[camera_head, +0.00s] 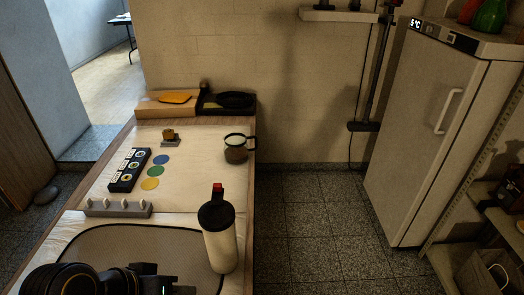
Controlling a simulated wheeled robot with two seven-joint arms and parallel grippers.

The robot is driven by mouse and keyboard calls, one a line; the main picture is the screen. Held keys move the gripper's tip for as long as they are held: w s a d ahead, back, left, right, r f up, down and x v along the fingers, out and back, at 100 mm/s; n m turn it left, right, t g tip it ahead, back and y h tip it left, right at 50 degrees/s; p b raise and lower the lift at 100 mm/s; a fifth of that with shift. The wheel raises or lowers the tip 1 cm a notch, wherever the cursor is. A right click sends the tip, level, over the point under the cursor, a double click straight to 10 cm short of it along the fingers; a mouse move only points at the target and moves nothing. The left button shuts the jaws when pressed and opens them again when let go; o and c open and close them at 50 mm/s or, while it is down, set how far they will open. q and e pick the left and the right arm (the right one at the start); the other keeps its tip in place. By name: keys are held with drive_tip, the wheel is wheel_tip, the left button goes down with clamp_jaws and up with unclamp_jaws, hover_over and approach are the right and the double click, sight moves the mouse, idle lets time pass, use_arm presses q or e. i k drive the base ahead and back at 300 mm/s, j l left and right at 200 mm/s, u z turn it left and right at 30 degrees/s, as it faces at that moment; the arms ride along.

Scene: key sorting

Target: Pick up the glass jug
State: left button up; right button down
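The glass jug (236,150) stands upright near the far right edge of the light tabletop. It has a pale rim, a dark lower part and a dark handle on its right side. My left gripper (150,281) is at the bottom left, dark and cut off by the picture's lower edge, far from the jug. Its fingers do not show clearly, and I cannot tell whether it is open or shut. Nothing touches the jug. My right gripper is not in view.
A white bottle (219,242) with a black top stands near the front right, on the jug's near side. A grey rack (118,209), a dark strip (129,170) and coloured discs (154,171) lie left. A black tray (226,101) is behind the jug.

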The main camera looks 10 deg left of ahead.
sight(237, 150)
drive_tip(key=i+l, duration=0.15)
drive_tip(key=l, duration=0.2)
drive_tip(key=i+l+u, duration=0.1)
drive_tip(key=l, duration=0.3)
drive_tip(key=i+l, duration=0.15)
drive_tip(key=l, duration=0.25)
drive_tip(key=i+l+u, duration=0.1)
drive_tip(key=l, duration=0.25)
drive_tip(key=i+l+u, duration=0.1)
drive_tip(key=i, duration=0.4)
drive_tip(key=i+l+u, duration=0.1)
drive_tip(key=i, duration=0.45)
drive_tip(key=i+j, duration=0.35)
drive_tip(key=i+j+u, duration=0.1)
drive_tip(key=i+j, duration=0.25)
drive_tip(key=i, duration=0.2)
